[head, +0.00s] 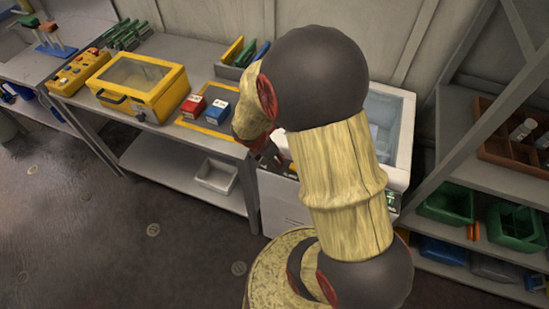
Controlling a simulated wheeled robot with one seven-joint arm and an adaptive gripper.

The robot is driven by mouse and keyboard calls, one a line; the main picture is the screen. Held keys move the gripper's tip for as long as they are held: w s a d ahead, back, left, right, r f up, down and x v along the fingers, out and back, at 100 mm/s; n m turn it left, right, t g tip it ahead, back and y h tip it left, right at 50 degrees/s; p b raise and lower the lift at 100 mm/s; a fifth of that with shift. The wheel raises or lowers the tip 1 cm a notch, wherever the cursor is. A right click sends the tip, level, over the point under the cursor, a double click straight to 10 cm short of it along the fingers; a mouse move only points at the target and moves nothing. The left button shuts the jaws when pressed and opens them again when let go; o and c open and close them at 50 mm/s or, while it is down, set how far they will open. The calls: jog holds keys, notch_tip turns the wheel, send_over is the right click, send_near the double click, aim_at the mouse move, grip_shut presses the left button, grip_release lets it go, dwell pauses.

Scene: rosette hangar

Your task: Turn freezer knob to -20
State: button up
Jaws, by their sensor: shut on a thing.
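The white freezer (402,120) stands at the wall right of the workbench, with a glass-topped lid. Its front and much of its top are hidden behind my arm. A small green-lit display (391,197) shows at the right of its front edge. My gripper (277,160) is at the front left upper edge of the freezer, its dark red fingers pointing down and closed on the freezer knob. The knob itself is hidden by the fingers, so its setting cannot be read.
The workbench (197,143) on the left holds a yellow case (142,83), a red box (194,105), a blue box (218,110) and a rack. A white bin (216,176) sits on its lower shelf. Shelves with green bins (515,225) stand right. Open floor lies at front left.

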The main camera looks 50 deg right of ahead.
jog(key=shift+m, duration=0.3)
jog(key=m+p, duration=0.1)
jog(key=m+g+p, duration=0.1)
jog(key=m, duration=0.1)
jog(key=shift+w+r+m+g+p, duration=0.1)
jog(key=shift+w+m+g+p, duration=0.05)
jog(key=shift+m+g+p, duration=0.2)
jog(key=m+p, duration=0.1)
jog(key=m, duration=0.1)
jog(key=m+g+y+p, duration=0.1)
jog(key=m+p, duration=0.1)
jog(key=shift+w+d+g, duration=0.1)
jog(key=shift+g, duration=0.15)
jog(key=m+y+p, duration=0.1)
jog(key=m, duration=0.1)
jog(key=m+g+p, duration=0.1)
jog(key=m+p, duration=0.1)
jog(key=m, duration=0.1)
jog(key=shift+w+d+m+y, duration=0.15)
jog(key=shift+m+y, duration=0.2)
jog(key=shift+y, duration=0.05)
jog(key=shift+d+m+y+p, duration=0.1)
jog(key=shift+m+y+p, duration=0.65)
jog(key=shift+m, duration=1.15)
jog(key=o, duration=1.2)
jog(key=shift+c, duration=0.2)
